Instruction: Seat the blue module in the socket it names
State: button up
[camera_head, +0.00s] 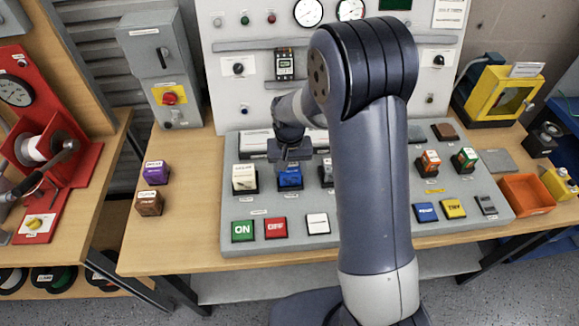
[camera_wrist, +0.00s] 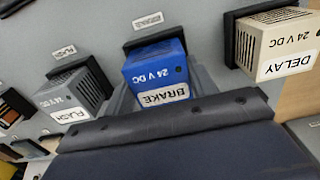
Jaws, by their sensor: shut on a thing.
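The blue module (camera_head: 290,178) stands on the console in the head view, between a cream module and a grey one. In the wrist view the blue module (camera_wrist: 155,75) reads "BRAKE" and "24 V DC". It is at a black socket (camera_wrist: 150,44) whose plate (camera_wrist: 148,20) also appears to read "BRAKE", upside down. My gripper (camera_head: 291,160) is over the blue module from above and shut on it, with grey finger parts along its sides. The module's underside is hidden, so I cannot tell how deep it sits.
A cream "DELAY" module (camera_wrist: 280,45) and a grey "FLASH" module (camera_wrist: 72,97) sit in neighbouring sockets close by. The console (camera_head: 350,233) carries several buttons. Purple (camera_head: 156,172) and brown (camera_head: 149,203) modules stand on the bench at left. An orange bin (camera_head: 527,195) is at right.

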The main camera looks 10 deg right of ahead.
aim_at(290, 167)
jog(key=shift+f, duration=0.1)
jog(key=shift+f, duration=0.15)
jog(key=o, duration=1)
jog(key=shift+o, duration=0.2)
notch_tip(290, 167, up, 12)
jog(key=b, duration=0.1)
jog(key=shift+r, duration=0.25)
jog(key=shift+f, duration=0.1)
